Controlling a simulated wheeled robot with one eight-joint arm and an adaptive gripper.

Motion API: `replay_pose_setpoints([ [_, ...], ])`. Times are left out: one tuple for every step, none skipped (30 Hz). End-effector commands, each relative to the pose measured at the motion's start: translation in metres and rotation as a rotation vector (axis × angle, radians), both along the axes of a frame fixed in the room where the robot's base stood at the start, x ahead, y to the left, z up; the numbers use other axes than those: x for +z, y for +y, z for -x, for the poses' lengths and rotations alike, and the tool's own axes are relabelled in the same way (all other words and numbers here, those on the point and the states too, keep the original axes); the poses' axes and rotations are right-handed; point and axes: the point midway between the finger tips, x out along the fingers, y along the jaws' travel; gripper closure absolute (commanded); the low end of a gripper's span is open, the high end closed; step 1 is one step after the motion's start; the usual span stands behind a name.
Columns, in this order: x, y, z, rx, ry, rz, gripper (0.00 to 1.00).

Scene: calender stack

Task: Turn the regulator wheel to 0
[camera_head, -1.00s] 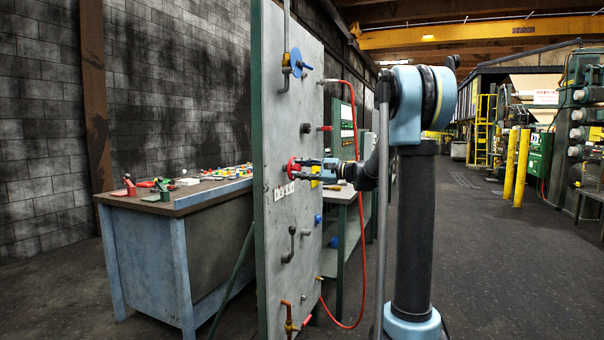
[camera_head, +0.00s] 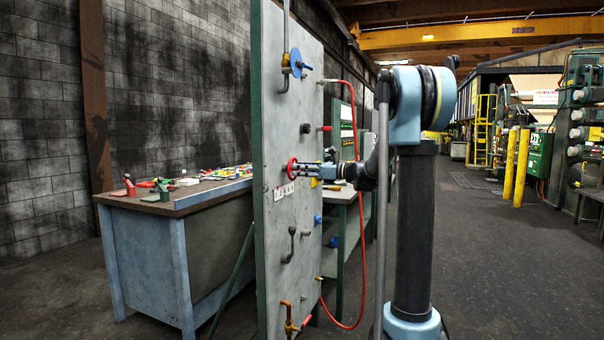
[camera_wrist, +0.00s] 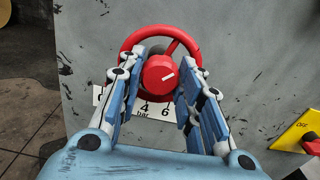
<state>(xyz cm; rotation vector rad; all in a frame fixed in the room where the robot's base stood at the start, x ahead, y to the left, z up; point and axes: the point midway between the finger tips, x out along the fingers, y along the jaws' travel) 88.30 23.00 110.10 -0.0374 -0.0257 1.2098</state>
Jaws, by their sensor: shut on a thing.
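The red regulator wheel (camera_head: 292,168) sits on the grey upright panel (camera_head: 290,70). My gripper (camera_head: 298,168) reaches the wheel from the right. In the wrist view its blue fingers (camera_wrist: 163,78) lie on either side of the hub, shut on the wheel. A white scale plate (camera_wrist: 155,110) below shows "4", "6" and "bar"; the fingers hide other parts of it.
A yellow switch plate marked OFF (camera_wrist: 299,132) is right of the wheel in the wrist view. A blue disc valve (camera_head: 297,59), several pipe fittings and a red hose (camera_head: 361,260) are on or near the panel. A workbench (camera_head: 150,250) stands behind left.

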Motion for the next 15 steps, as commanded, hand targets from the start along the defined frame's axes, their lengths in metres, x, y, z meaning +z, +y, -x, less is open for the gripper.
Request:
replay_pose_setpoints([
  [-0.0015, -0.0012, -0.0008, -0.003, 0.039, -0.012, 0.91],
  [-0.0015, -0.0012, -0.0008, -0.003, 0.066, -0.022, 0.91],
  [-0.0015, -0.0012, -0.0008, -0.003, 0.102, -0.035, 0.91],
  [-0.0014, -0.0012, -0.0009, -0.003, 0.128, -0.045, 0.91],
  [-0.0014, -0.0011, -0.0009, -0.003, 0.154, -0.055, 0.91],
  [-0.0014, -0.0012, -0.0010, -0.003, 0.191, -0.069, 0.91],
  [-0.0014, -0.0011, -0.0010, -0.003, 0.217, -0.079, 0.91],
  [-0.0015, -0.0011, -0.0010, -0.003, 0.243, -0.089, 0.91],
  [-0.0015, -0.0012, -0.0011, -0.003, 0.279, -0.102, 0.91],
  [-0.0015, -0.0012, -0.0011, -0.003, 0.306, -0.112, 0.91],
  [-0.0015, -0.0012, -0.0011, -0.003, 0.332, -0.122, 0.91],
  [-0.0016, -0.0012, -0.0012, -0.003, 0.367, -0.135, 0.91],
  [-0.0016, -0.0012, -0.0012, -0.003, 0.393, -0.145, 0.91],
  [-0.0016, -0.0012, -0.0013, -0.003, 0.418, -0.155, 0.91],
  [-0.0016, -0.0012, -0.0013, -0.003, 0.451, -0.167, 0.91],
])
